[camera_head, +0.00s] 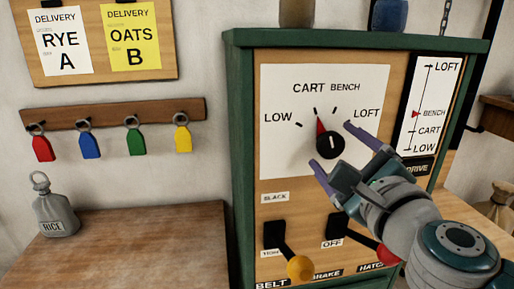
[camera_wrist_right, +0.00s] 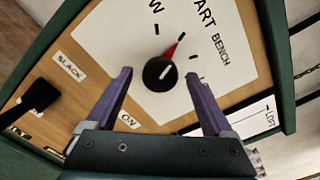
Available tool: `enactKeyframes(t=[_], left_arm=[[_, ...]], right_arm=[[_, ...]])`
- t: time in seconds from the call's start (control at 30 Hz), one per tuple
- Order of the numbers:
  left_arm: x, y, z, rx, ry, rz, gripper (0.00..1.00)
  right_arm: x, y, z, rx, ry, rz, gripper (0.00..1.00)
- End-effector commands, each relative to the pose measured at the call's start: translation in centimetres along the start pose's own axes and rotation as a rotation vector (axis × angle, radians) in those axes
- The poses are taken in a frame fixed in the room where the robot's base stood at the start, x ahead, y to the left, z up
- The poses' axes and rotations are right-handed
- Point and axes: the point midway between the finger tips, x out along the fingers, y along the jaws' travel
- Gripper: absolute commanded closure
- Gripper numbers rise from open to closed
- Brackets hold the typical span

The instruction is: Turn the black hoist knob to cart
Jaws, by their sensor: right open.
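The black hoist knob (camera_head: 329,146) is on the white dial plate (camera_head: 283,90) of the green-framed cabinet. Its red pointer (camera_head: 320,125) points up and slightly left, at about the CART tick. The knob also shows in the right wrist view (camera_wrist_right: 159,73), with the red pointer toward the CART tick. My right gripper (camera_head: 331,144) is open, with one purple finger up-right of the knob and the other down-left. In the right wrist view the fingers (camera_wrist_right: 157,73) flank the knob with gaps on both sides. Contact is not visible. My left gripper is not in view.
The side scale (camera_head: 425,100) has its red marker at BENCH. Below the dial are a yellow-ended lever (camera_head: 300,268) and a red-ended lever (camera_head: 387,258), the latter close to my right arm.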

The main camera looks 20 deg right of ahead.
Motion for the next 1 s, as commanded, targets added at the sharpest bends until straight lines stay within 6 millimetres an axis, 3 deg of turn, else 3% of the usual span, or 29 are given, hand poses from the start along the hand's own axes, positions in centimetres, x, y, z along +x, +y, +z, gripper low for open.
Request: enactKeyframes(t=[0.17,0.4,0.6,1.0], left_arm=[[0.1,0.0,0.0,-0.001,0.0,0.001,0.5],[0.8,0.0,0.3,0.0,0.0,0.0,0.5],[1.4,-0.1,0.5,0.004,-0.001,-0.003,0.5],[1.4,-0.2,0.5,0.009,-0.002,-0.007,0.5]], right_arm=[[-1.7,0.1,-0.1,0.0,0.002,0.003,0.14],[-6.3,0.3,-0.2,0.001,0.002,0.003,0.14],[-9.0,0.2,-0.1,0.0,0.001,0.001,0.14],[-9.9,0.0,0.0,0.0,0.0,-0.001,0.14]])
